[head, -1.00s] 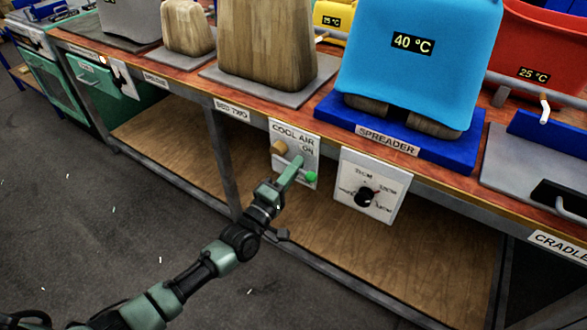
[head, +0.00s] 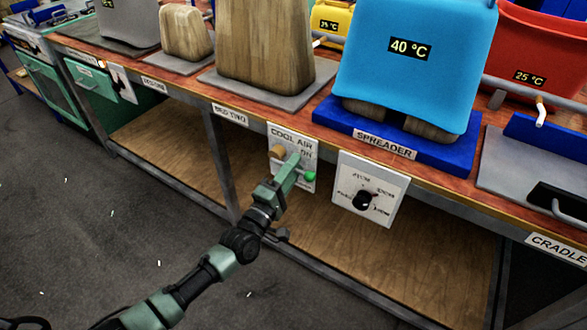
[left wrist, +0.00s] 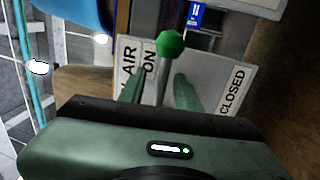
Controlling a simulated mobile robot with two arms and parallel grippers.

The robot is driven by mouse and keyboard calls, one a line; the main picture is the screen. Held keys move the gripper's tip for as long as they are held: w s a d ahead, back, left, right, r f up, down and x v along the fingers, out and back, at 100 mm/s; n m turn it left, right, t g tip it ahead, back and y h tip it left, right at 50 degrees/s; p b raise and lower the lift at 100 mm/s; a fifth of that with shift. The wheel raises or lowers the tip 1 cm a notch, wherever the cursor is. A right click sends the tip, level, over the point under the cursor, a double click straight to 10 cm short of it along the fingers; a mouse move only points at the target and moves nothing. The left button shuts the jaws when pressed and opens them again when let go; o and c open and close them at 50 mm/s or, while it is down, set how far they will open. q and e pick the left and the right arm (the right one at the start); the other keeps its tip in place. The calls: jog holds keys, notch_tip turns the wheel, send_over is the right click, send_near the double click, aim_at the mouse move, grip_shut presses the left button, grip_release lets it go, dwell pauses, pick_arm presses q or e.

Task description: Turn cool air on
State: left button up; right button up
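The white cool air panel (head: 305,145) hangs on the front edge of the bench, marked "COOL AIR" and "ON". A green ball (head: 310,176) is on its right side; in the left wrist view the ball (left wrist: 171,44) tops a pale lever shaft. There the shaft lies between the printed words "ON" and "CLOSED". My left gripper (head: 291,167) is at the panel, covering part of it. In the left wrist view its two green fingers (left wrist: 160,90) stand apart on either side of the shaft, with gaps visible. Contact cannot be made out. My right gripper is out of view.
A white dial panel (head: 378,178) with a black knob (head: 362,200) hangs just right of the cool air panel. Above, a blue cloth (head: 415,85) reading 40 °C covers the spreader. An open wooden shelf (head: 330,250) lies below. Floor is clear at left.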

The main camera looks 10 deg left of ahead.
pick_arm(q)
jog(key=v, duration=0.7)
jog(key=shift+s, duration=0.4)
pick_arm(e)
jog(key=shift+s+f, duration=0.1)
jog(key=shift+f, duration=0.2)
